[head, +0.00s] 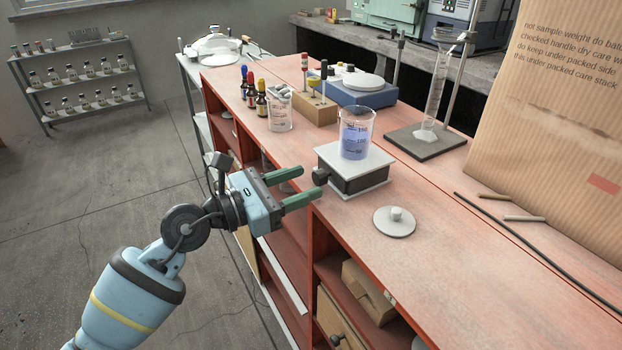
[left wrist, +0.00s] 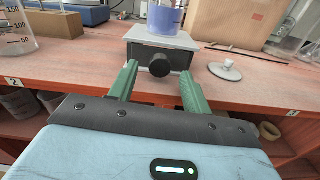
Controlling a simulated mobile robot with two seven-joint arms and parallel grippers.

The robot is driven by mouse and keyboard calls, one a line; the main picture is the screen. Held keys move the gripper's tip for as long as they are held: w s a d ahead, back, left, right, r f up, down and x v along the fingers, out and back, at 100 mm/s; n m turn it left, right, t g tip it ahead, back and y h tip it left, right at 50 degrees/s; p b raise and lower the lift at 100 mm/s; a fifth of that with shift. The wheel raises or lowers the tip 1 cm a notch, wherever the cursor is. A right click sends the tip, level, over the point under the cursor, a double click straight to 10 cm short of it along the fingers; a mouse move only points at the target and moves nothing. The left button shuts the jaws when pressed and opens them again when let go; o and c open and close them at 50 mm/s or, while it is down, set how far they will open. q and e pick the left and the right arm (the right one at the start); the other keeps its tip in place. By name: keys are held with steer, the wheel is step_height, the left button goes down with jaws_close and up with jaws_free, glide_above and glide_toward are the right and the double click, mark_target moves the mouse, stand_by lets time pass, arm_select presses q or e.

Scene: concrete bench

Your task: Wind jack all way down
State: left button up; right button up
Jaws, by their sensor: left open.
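The lab jack (head: 352,170) is a low grey box with a pale top plate, standing near the bench's front edge. Its dark round knob (head: 320,177) faces my left gripper. A beaker with blue liquid (head: 355,134) stands on the top plate. My left gripper (head: 308,185) is open, its green fingers pointing at the knob from just in front of the bench edge. In the left wrist view the knob (left wrist: 159,68) shows between and beyond the two fingertips, apart from them. The jack (left wrist: 160,54) fills the top middle there. My right gripper is not in view.
A white lid with a knob (head: 395,221) lies right of the jack. Left of it are a beaker (head: 279,110), dropper bottles (head: 261,101) and a wooden block (head: 314,107). A tall cardboard box (head: 560,120) and a black cable (head: 520,240) are on the right.

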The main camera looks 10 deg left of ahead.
mark_target(319, 177)
arm_select(q)
steer(key=shift+x, duration=1.4)
steer(key=shift+c, duration=0.3)
steer(key=c, duration=0.9)
steer(key=n+p, duration=0.2)
steer(key=p, duration=0.1)
steer(key=shift+r+p, duration=0.3)
steer(key=shift+c, duration=0.2)
steer(key=shift+f+n+p, duration=0.1)
steer(key=shift+n+p, duration=0.65)
steer(key=shift+n, duration=0.05)
steer(key=shift+f+n, duration=0.2)
steer(key=shift+n, duration=0.2)
